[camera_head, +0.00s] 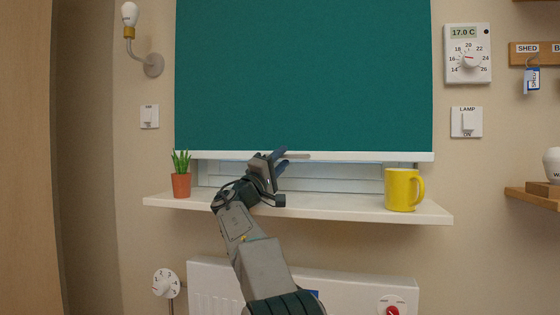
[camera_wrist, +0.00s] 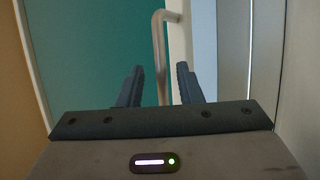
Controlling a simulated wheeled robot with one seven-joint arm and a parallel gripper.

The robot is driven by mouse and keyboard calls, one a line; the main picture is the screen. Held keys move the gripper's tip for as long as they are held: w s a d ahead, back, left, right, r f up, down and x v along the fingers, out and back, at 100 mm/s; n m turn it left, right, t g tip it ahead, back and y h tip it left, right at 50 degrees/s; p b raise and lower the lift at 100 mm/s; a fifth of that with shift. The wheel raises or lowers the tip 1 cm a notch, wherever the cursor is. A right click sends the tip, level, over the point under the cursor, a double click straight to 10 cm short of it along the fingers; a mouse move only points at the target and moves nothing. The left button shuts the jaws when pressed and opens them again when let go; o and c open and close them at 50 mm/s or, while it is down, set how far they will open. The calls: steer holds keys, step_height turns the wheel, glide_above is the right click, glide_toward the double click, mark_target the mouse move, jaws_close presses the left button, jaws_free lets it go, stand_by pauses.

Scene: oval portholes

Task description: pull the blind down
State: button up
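The teal blind (camera_head: 303,75) hangs over most of the window. Its white bottom rail (camera_head: 375,156) is a little above the sill, and a strip of window shows beneath. A pale bar handle (camera_head: 297,156) sits at the rail's middle. In the wrist view the handle (camera_wrist: 160,60) runs between the two dark fingers, with the teal cloth (camera_wrist: 90,50) behind. My gripper (camera_head: 283,160) is at the handle, in front of the rail. Its fingers (camera_wrist: 160,85) are apart, with gaps visible beside the handle. Part of the rail is hidden behind my gripper.
The white sill (camera_head: 330,207) below holds a potted plant (camera_head: 181,184) at left and a yellow mug (camera_head: 400,190) at right. A radiator (camera_head: 370,290) is under the sill. A thermostat (camera_head: 467,54) and lamp switch (camera_head: 466,122) are on the right wall.

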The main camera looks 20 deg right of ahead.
steer(key=shift+s+a+f, duration=0.15)
steer(key=shift+s+a, duration=0.05)
steer(key=shift+a, duration=0.1)
steer(key=s+a, duration=0.6)
steer(key=a, duration=0.4)
steer(key=shift+a+p, duration=0.2)
steer(key=shift+p, duration=0.25)
steer(key=shift+c, duration=0.3)
